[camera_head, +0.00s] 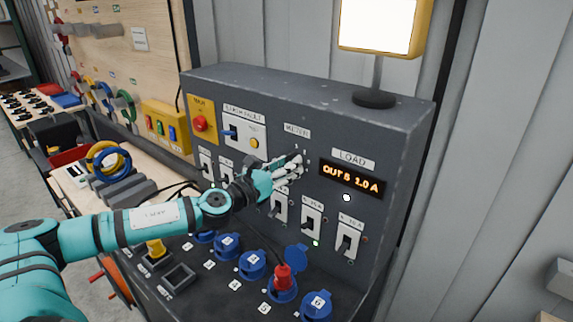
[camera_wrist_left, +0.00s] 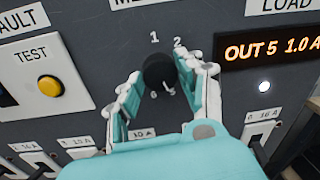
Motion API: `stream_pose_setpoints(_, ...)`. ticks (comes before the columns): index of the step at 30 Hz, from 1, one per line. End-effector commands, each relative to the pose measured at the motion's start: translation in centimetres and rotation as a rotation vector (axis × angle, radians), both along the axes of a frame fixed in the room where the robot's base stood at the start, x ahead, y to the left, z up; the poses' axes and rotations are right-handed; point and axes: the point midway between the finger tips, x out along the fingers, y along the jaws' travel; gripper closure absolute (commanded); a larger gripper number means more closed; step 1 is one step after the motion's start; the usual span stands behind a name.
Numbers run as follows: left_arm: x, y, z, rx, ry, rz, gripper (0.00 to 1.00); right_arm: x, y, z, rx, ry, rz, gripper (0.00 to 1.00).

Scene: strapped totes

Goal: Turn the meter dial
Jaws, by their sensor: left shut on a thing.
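The meter dial (camera_wrist_left: 159,71) is a round black knob on the grey panel, with numbers around it, seen in the left wrist view. In the head view my gripper covers it, below the METER label (camera_head: 297,131). My left gripper (camera_head: 294,163) reaches the panel there. In the left wrist view its two fingers (camera_wrist_left: 160,80) are closed on the dial from both sides. The orange display (camera_head: 351,181) to the right reads OUT 5 1.0 A. My right gripper is not in view.
Switches (camera_head: 311,217) line the panel below the dial. Blue sockets (camera_head: 253,263) sit on the lower ledge, one with a red plug (camera_head: 283,277). A yellow test button (camera_wrist_left: 49,86) is left of the dial. A lamp (camera_head: 376,97) stands on top of the panel.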

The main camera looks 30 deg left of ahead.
Motion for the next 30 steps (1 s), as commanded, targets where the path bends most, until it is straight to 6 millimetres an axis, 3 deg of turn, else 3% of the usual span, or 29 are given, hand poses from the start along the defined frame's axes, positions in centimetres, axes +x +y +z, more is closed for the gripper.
stream_pose_setpoints(8, -0.1, -0.1, -0.5, -0.001, 0.009, -0.004, 0.94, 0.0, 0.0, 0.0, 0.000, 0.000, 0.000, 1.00)
stream_pose_setpoints(9, -0.1, -0.1, -0.5, -0.001, 0.009, -0.004, 0.61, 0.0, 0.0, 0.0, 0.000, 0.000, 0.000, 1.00)
stream_pose_setpoints(14, -0.1, -0.1, -0.3, -0.001, 0.006, -0.003, 0.40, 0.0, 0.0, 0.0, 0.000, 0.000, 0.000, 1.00)
stream_pose_setpoints(23, -0.1, 0.0, -0.2, -0.001, 0.003, 0.000, 0.39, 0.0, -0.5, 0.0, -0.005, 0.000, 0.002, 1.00)
stream_pose_setpoints(30, -1.9, 0.4, -0.4, 0.004, 0.008, 0.002, 0.39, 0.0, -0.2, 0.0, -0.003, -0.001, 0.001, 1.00)
